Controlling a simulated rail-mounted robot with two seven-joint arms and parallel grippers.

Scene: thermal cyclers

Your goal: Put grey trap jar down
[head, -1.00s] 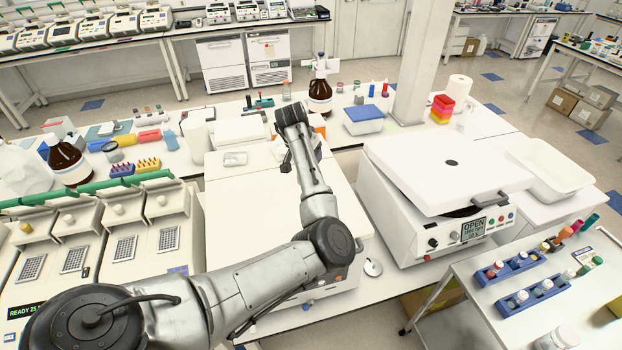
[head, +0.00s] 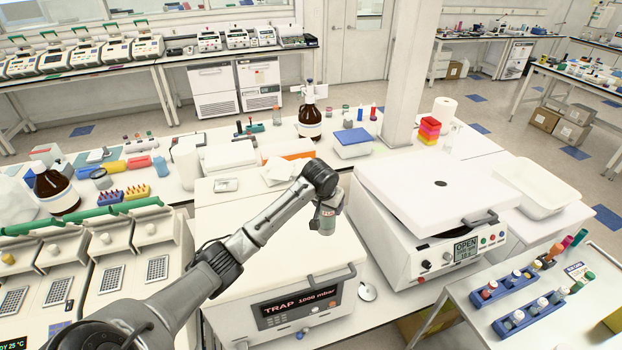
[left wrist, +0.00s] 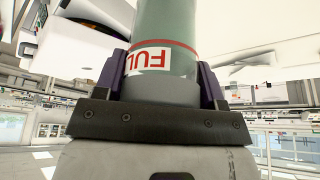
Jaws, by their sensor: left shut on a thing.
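My left gripper (head: 330,201) hangs above the right part of the white TRAP machine's top (head: 255,238). It is shut on the grey trap jar (head: 327,224), held below the wrist. In the left wrist view the jar (left wrist: 168,25) is a grey-green cylinder between the two dark fingers (left wrist: 165,88). It has a red band and a red-and-white label partly reading "FUL". I cannot tell whether the jar touches the machine. My right gripper is in neither view.
A white machine with screen "OPEN" (head: 410,215) stands close to the right. Bottles and boxes line the bench behind, including a brown bottle (head: 310,122). Cyclers (head: 100,265) stand at the left. A cart (head: 545,285) with tube racks is at the lower right.

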